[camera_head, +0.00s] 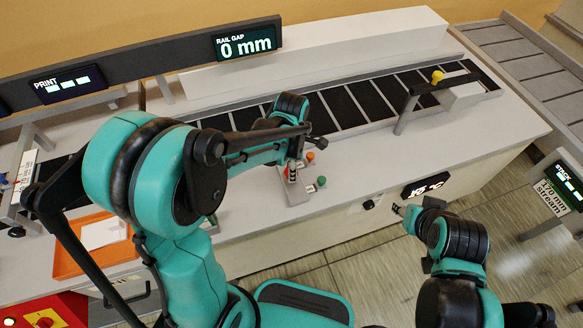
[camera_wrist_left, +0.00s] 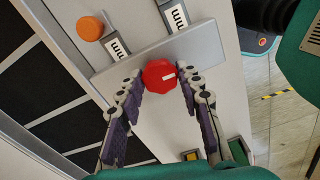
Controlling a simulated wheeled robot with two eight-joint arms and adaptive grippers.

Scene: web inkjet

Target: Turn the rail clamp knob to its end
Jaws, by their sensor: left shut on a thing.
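A red octagonal knob (camera_wrist_left: 158,76) with a white pointer line sits on a grey panel (camera_wrist_left: 135,62) in the left wrist view. My left gripper (camera_wrist_left: 160,84) is shut on it, with one finger on each side. In the head view, my left gripper (camera_head: 292,172) is over the small panel on the bench top, and the arm partly hides it. The rail gap display (camera_head: 247,45) reads 0 mm. My right gripper (camera_head: 401,209) is near the bench front, apart from the left one; its fingers are too small to judge.
An orange knob (camera_wrist_left: 90,28) sits beside the red one. A green button (camera_head: 321,180) is on the panel. A black dial (camera_head: 369,204) is on the bench front. An orange tray (camera_head: 68,262) lies left.

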